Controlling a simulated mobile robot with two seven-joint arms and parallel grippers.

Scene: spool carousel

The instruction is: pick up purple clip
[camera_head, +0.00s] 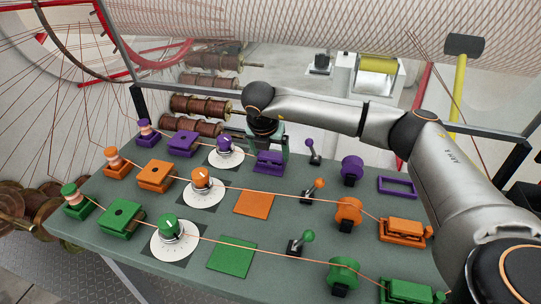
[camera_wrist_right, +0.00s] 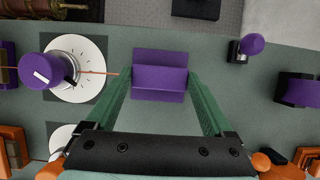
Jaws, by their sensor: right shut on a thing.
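The purple clip (camera_head: 269,163) is at the purple row's square spot, left of the middle lever, in the head view. My right gripper (camera_head: 267,146) comes down on it from above, shut on it. In the right wrist view the clip (camera_wrist_right: 160,80) lies between the green fingertips, which touch its left and right ends. I cannot tell whether it rests on the board or hangs just above it. An empty purple frame (camera_head: 397,186) lies at the right end of the row. My left gripper is not in view.
A purple knob on a white dial (camera_head: 226,153) stands close left of the clip, with a copper wire running toward the clip. A purple lever (camera_head: 311,150) and purple roller (camera_head: 351,170) stand to the right. Orange and green rows lie nearer, with a bare orange square (camera_head: 254,204).

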